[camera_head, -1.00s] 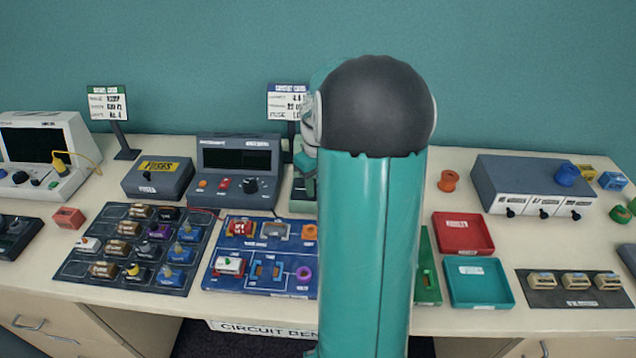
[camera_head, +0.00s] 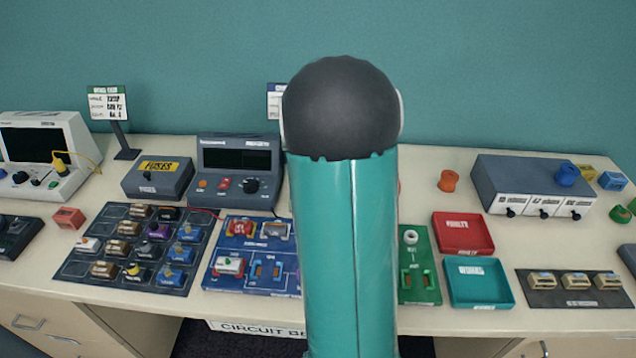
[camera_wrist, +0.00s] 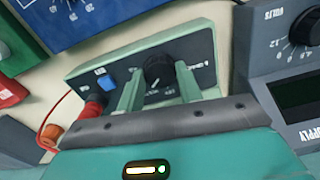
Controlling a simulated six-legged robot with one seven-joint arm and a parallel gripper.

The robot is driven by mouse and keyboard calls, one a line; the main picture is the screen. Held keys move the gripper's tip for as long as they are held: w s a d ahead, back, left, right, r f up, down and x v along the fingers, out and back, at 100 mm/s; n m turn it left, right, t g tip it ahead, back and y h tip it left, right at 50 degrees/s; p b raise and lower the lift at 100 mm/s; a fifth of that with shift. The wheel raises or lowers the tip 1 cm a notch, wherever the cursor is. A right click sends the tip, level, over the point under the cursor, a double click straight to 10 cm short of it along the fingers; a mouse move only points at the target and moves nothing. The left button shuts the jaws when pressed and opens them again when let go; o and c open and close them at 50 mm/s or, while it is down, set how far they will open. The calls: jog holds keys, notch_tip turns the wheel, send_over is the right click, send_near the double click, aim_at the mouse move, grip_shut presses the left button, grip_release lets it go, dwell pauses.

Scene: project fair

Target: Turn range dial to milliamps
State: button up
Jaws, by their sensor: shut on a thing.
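The green-cased meter with a dark panel (camera_wrist: 200,72) fills the middle of the wrist view. Its black range dial (camera_wrist: 157,68) sits between the fingers of my gripper (camera_wrist: 159,84), which is shut on it. A blue button (camera_wrist: 106,82) and a red socket or plug (camera_wrist: 92,108) are beside the dial. The panel markings are too small to read, so I cannot tell which range the dial is at. In the head view my arm hides the meter, the dial and the gripper.
The grey power supply (camera_head: 237,180) with its own dial stands close beside the meter; it also shows in the wrist view (camera_wrist: 278,70). A blue circuit board (camera_head: 240,284) and a green board (camera_head: 418,292) lie in front. Red (camera_head: 478,249) and teal (camera_head: 492,304) trays are right.

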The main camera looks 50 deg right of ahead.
jog(key=m, duration=0.5)
jog(key=shift+r+m, duration=0.1)
jog(key=shift+m, duration=0.2)
jog(key=m, duration=0.5)
jog(key=shift+m, duration=0.3)
jog(key=o, duration=1)
notch_tip(320, 180, up, 14)
jog(key=shift+s, duration=0.1)
dwell(0.5)
